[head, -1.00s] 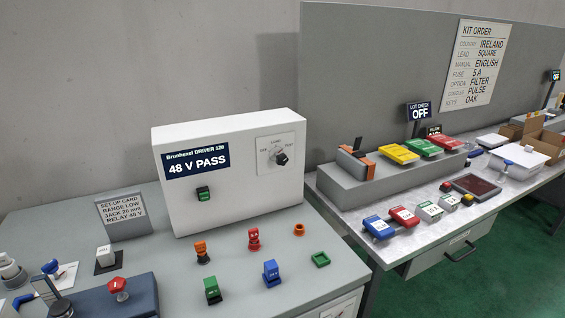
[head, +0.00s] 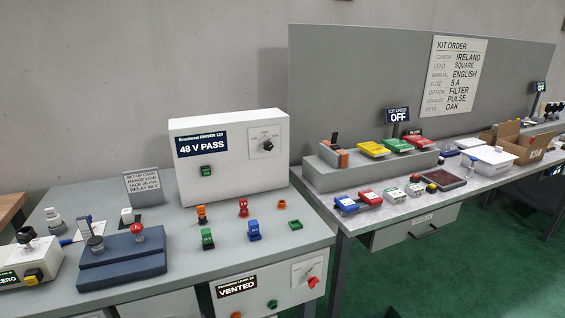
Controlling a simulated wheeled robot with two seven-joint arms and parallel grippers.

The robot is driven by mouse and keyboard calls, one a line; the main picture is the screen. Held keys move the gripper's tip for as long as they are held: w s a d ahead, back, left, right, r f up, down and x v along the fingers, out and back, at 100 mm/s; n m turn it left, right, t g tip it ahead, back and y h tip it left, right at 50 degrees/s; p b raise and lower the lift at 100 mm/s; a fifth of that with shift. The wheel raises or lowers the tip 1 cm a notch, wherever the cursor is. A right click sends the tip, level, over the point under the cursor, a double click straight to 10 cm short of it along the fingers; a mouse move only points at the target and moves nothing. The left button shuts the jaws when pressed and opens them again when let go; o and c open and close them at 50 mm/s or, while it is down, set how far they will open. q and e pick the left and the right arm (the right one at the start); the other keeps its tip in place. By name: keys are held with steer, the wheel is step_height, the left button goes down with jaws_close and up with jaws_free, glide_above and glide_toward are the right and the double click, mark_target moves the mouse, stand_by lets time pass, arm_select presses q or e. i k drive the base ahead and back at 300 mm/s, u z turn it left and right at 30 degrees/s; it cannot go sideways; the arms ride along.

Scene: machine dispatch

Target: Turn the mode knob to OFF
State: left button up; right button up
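A white box (head: 226,172) with a "48 V PASS" display (head: 202,143) stands at the back of the left bench. A dark rotary knob (head: 267,145) sits on a small scale plate at the right of its front. The plate's lettering and the knob's exact setting are too small to read. A red knob (head: 312,282) is on a second panel below the bench top, beside a "VENTED" display (head: 237,286). I cannot tell from the lettering which is the mode knob. Neither of my grippers is in view.
The left bench (head: 185,240) carries several coloured plugs and a blue-grey fixture with a red ball handle (head: 137,231). A set-up card (head: 143,186) stands left of the box. A second bench (head: 345,218) with kit parts is at the right, with green floor in front.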

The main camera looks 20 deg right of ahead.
mark_target(267, 146)
steer(key=u, duration=0.35)
steer(key=k, duration=0.25)
steer(key=z, duration=1.25)
steer(key=i, duration=0.75)
steer(key=u, duration=0.05)
